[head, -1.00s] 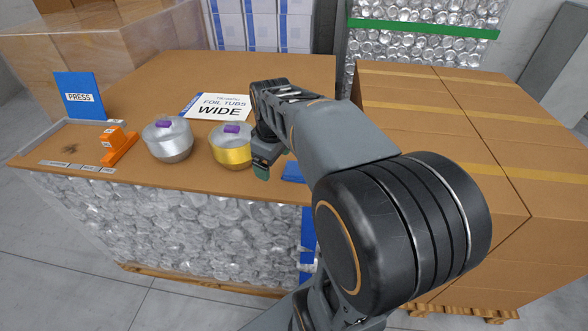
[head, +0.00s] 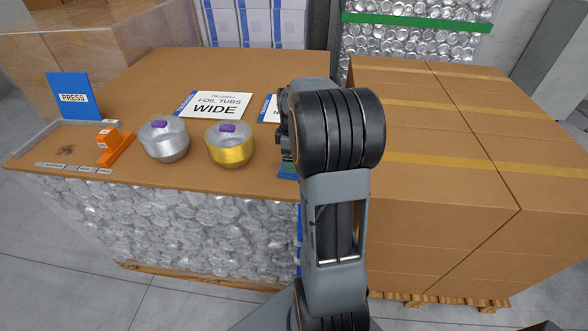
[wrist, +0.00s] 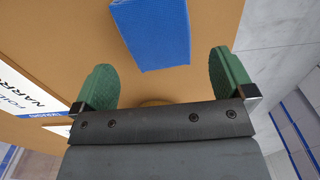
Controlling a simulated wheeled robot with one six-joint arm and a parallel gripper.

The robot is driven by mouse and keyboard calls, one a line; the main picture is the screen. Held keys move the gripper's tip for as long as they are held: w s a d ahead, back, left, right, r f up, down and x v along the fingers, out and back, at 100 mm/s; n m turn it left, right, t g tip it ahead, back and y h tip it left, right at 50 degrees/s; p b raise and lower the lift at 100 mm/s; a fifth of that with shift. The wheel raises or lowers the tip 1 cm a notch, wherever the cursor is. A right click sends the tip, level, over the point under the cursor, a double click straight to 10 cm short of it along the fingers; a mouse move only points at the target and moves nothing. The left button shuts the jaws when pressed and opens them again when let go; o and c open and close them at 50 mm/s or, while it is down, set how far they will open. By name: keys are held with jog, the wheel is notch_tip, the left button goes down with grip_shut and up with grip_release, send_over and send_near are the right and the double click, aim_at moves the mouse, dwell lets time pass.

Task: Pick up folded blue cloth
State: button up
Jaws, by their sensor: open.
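The folded blue cloth (wrist: 152,34) lies on the brown tabletop in the wrist view, at the top of the picture, ahead of and between my fingers. My gripper (wrist: 163,80) is open, with two green finger pads spread apart and nothing between them. The cloth is apart from both pads. In the head view, my arm hides most of the cloth, and only a small blue piece (head: 288,170) shows beside the arm near the table's front edge. My gripper is mostly hidden behind my arm there.
A gold tub (head: 230,148) and a silver tub (head: 164,142), each with a purple piece on top, stand left of my arm. An orange block (head: 113,145) and a blue PRESS sign (head: 73,97) are farther left. A WIDE sign (head: 214,104) lies behind. Boxes (head: 440,150) stand right.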

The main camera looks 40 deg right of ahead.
jog(key=shift+w+f+p, duration=0.2)
jog(key=shift+f+p, duration=0.35)
jog(key=shift+f, duration=2.1)
jog(key=shift+c, duration=0.5)
jog(key=c, duration=0.7)
jog(key=shift+r, duration=0.1)
jog(key=shift+r, duration=0.45)
notch_tip(320, 180, up, 2)
jog(key=shift+r, duration=0.15)
jog(key=s+r, duration=0.1)
jog(key=s+d+r+b, duration=0.1)
jog(key=r, duration=0.1)
jog(key=s+d+r, duration=0.1)
jog(key=shift+s+d+r, duration=0.25)
jog(key=shift+s+r, duration=0.05)
jog(key=shift+r, duration=0.05)
jog(key=s+d+r, duration=0.1)
jog(key=s, duration=0.1)
jog(key=s+d+r+b, duration=0.1)
jog(key=s+d+r, duration=0.1)
jog(key=s, duration=0.1)
jog(key=s+d+r+b, duration=0.1)
jog(key=s+d+r, duration=0.1)
jog(key=s, duration=0.1)
jog(key=shift+s+d, duration=0.1)
